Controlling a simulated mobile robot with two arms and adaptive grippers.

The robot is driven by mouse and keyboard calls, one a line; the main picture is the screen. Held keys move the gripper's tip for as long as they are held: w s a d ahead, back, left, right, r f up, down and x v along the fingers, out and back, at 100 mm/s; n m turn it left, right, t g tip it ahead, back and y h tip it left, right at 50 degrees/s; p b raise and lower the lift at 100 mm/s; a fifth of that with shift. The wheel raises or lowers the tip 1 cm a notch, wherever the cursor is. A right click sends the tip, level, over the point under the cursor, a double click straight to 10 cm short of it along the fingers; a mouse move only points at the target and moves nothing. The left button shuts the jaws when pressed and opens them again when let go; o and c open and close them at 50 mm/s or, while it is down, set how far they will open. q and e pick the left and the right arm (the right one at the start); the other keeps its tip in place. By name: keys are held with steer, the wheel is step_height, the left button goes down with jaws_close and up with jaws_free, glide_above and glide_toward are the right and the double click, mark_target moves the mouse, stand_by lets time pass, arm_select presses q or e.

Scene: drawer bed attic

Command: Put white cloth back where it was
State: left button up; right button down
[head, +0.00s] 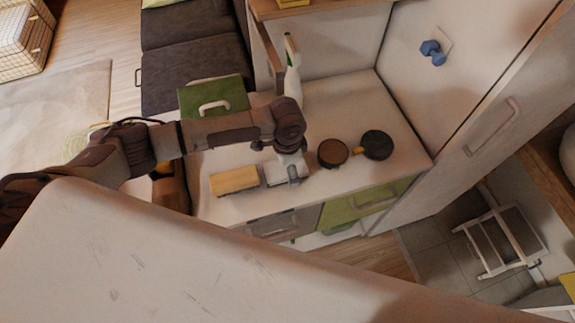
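My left gripper (291,178) points down over the front part of the white counter (225,209). A small white-and-grey item (272,176) lies under and beside it. It may be the white cloth, but the gripper covers part of it and I cannot tell whether they touch. The fingers are too small and blurred to show whether they are open or shut. My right gripper is not in view.
A tan block (235,180) lies left of the gripper. Two round dark items (333,153) (377,145) lie to its right. A white-and-green bottle (292,67) stands behind. A green drawer front (366,201) is below the counter edge. A pale surface (180,262) fills the foreground.

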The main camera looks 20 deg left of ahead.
arm_select(q)
step_height(320, 180, up, 12)
steer(key=b, duration=0.2)
steer(key=shift+r, duration=0.2)
steer(key=shift+s+f, duration=0.1)
stand_by(0.5)
